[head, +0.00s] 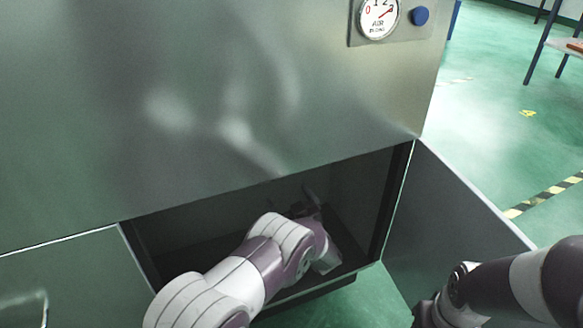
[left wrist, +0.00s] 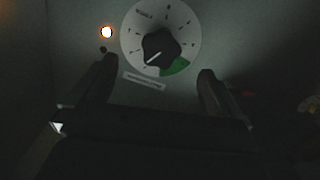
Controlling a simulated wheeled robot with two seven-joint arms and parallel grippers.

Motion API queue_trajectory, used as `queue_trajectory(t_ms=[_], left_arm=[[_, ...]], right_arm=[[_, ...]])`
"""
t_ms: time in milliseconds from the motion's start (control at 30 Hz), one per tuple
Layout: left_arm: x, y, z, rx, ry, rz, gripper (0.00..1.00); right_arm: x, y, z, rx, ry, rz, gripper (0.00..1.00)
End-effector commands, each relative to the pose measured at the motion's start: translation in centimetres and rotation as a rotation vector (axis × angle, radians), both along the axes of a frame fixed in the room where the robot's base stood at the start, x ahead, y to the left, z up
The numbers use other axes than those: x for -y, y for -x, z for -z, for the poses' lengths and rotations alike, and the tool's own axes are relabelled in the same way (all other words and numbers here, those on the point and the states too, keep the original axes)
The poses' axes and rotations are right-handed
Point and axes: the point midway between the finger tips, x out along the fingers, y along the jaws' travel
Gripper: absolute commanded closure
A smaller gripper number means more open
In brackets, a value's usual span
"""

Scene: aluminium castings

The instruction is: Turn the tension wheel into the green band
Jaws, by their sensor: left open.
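The tension wheel is a dark knob (left wrist: 160,46) on a round pale dial (left wrist: 188,22) with numbers, on a panel in the left wrist view. Its white pointer mark points to the lower left. The green band (left wrist: 177,67) is an arc at the dial's lower right, and the pointer is outside it. My left gripper (left wrist: 156,78) is open, its fingers to the lower left and lower right of the wheel and apart from it. In the head view my left arm reaches into the dark open compartment, where the wheel is hidden. My right gripper is not visible.
The large metal cabinet (head: 200,110) overhangs the compartment. An open door panel (head: 445,215) stands to its right. A gauge (head: 379,16) and blue button (head: 420,16) sit above. A lit lamp (left wrist: 106,32) is left of the dial.

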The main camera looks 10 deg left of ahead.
Motion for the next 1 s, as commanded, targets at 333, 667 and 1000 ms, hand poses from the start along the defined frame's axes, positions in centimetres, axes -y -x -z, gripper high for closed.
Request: queue_trajectory(t_ms=[333, 667, 1000], left_arm=[[-4.1, -5.1, 0.3, 0.021, -0.029, -0.021, 0.00], [-7.2, -10.0, -0.3, 0.018, -0.030, -0.016, 0.00], [-7.5, -10.3, -0.7, 0.017, -0.030, -0.014, 0.13]], right_arm=[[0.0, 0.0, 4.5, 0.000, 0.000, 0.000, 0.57], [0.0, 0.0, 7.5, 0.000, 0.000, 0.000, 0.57], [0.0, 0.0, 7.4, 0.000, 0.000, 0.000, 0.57]])
